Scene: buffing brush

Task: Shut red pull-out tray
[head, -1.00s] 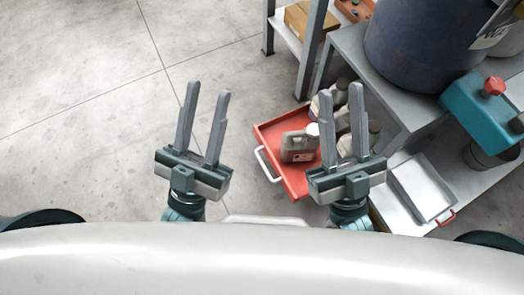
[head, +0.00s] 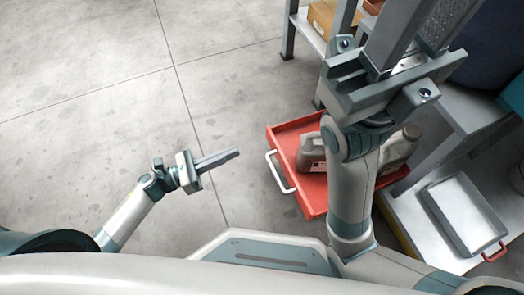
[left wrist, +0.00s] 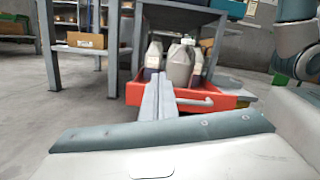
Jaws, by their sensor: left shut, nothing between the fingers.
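The red pull-out tray (head: 312,195) juts out from under the grey bench, with a white handle (head: 279,172) on its left-facing front. Grey jugs (head: 311,152) stand in it. My left gripper (head: 236,153) is shut and empty, left of the tray, its fingers pointing at the handle with a gap between. In the left wrist view the shut fingers (left wrist: 158,82) overlap the tray front (left wrist: 228,103), hiding part of it. My right gripper (head: 412,25) is raised over the tray's right part, fingers apart, tips near or past the top edge; its arm hides some of the tray.
The grey bench (head: 462,125) stands over the tray's far side. A metal pan (head: 466,212) with a red handle lies on the low shelf at right. A shelf with a cardboard box (head: 322,17) is at the top. The floor left of the tray is clear.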

